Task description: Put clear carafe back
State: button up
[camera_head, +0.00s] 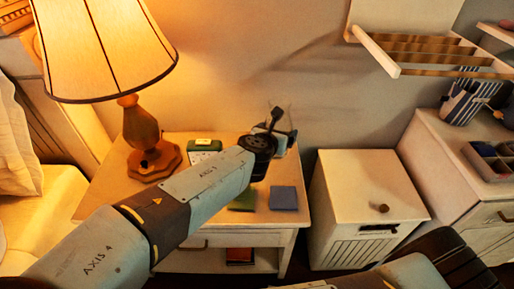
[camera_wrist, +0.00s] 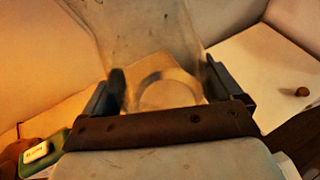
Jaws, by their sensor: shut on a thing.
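The clear carafe (camera_wrist: 150,35) is a see-through vessel, seen in the wrist view between the two fingers of my gripper (camera_wrist: 165,90). The fingers are shut on it. In the head view my gripper (camera_head: 278,128) is over the back right part of the wooden nightstand (camera_head: 108,190). The carafe is faint there and partly hidden by my wrist. I cannot tell whether its base touches the nightstand top. A blue square coaster (camera_head: 283,198) and a green one (camera_head: 243,201) lie near the nightstand's front edge.
A lit lamp (camera_head: 145,135) and a green clock (camera_head: 204,146) stand on the nightstand left of my gripper. A white cabinet (camera_head: 350,180) with a round knob (camera_head: 380,208) on top is to the right. A wall rack (camera_head: 430,50) hangs above right.

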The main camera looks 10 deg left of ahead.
jog(key=shift+w+a+f, duration=1.4)
jog(key=shift+w+f, duration=0.4)
jog(key=shift+f, duration=0.35)
jog(key=shift+w+a+f, duration=1.4)
jog(key=shift+w+f, duration=0.4)
jog(key=shift+f, duration=0.3)
jog(key=shift+w+a+f, duration=1.4)
jog(key=shift+w+f, duration=0.4)
jog(key=shift+f, duration=0.35)
jog(key=o, duration=1.4)
jog(key=shift+f, duration=0.1)
jog(key=shift+c, duration=0.2)
jog(key=v, duration=1.2)
